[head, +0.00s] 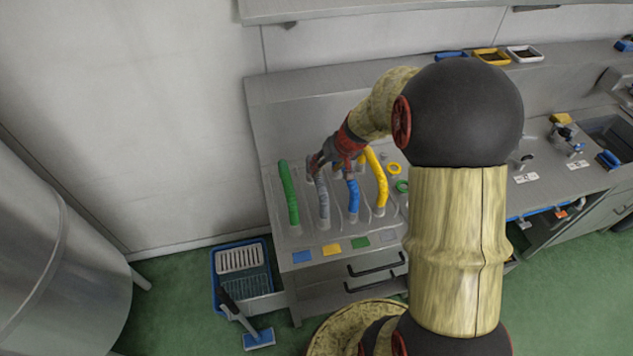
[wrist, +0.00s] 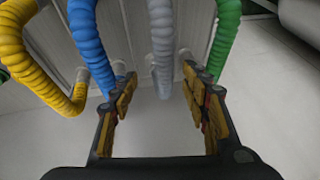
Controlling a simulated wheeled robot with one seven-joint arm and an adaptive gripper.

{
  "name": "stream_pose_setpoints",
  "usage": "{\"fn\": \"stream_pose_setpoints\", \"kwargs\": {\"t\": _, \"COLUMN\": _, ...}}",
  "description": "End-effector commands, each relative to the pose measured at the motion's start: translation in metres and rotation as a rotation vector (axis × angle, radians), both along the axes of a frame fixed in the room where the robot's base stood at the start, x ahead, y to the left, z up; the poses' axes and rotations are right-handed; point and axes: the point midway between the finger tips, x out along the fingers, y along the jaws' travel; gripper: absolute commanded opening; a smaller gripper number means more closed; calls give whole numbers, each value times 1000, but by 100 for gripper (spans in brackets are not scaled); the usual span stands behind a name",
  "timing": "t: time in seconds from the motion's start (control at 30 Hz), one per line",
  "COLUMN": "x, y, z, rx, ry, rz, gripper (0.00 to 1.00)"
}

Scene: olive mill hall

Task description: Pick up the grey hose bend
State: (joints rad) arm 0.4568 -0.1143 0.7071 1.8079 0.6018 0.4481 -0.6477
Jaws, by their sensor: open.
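The grey hose bend (head: 323,203) stands on the grey bench between the green bend (head: 289,195) and the blue bend (head: 352,195). My gripper (head: 322,162) is at its upper end and partly hides it. In the wrist view the grey bend (wrist: 161,45) runs down the picture between the open fingers of my gripper (wrist: 160,85). The blue bend (wrist: 88,45) is left of it and the green bend (wrist: 224,38) right of it. I cannot tell whether the fingers touch the grey bend. Nothing is held.
A yellow bend (head: 377,180) stands right of the blue one. Coloured plates, including a blue one (head: 302,257), lie along the bench front. A green ring (head: 402,186) lies at the right. A blue bin (head: 218,290) and a brush (head: 258,339) are on the floor.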

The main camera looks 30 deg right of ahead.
Motion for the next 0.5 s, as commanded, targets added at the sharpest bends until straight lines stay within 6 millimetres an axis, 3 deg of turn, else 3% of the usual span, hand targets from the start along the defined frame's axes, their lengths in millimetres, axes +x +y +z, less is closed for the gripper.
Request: {"fn": "stream_pose_setpoints", "kwargs": {"t": 0.5, "x": 22, "y": 11, "z": -48, "rx": 1, "ry": 3, "rz": 0, "gripper": 46}}
